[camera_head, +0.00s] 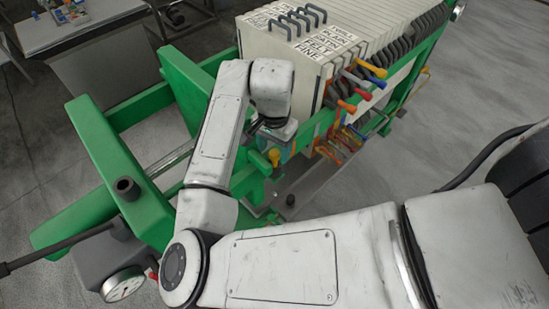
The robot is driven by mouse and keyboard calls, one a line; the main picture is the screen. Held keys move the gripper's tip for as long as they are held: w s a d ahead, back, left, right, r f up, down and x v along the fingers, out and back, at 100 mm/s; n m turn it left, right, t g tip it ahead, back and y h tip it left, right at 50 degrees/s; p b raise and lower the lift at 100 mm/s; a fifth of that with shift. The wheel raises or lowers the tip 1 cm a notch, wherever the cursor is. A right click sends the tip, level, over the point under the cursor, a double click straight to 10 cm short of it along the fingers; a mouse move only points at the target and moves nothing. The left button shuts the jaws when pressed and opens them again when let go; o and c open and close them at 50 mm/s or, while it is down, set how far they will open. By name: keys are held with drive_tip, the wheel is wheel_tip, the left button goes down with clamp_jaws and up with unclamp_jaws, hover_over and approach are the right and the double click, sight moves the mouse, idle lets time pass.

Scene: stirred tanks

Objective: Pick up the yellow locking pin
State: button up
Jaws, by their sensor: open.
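A small yellow piece (274,157), which looks like the locking pin, sits upright on the green frame just below my gripper. My gripper (268,139) is at the end of the white arm, pointing down close above and beside the yellow piece. It is open, and its fingers are small and partly hidden by the wrist. I cannot tell whether they touch the yellow piece.
The green press frame (125,170) holds a stack of pale plates (330,40) with black handles. Coloured valve levers (372,68) stick out close right of my gripper. A pressure gauge (123,284) is at lower left. A grey table (80,30) stands at upper left.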

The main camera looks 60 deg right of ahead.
drive_tip(key=shift+f, duration=0.25)
idle(0.3)
clamp_jaws()
idle(0.6)
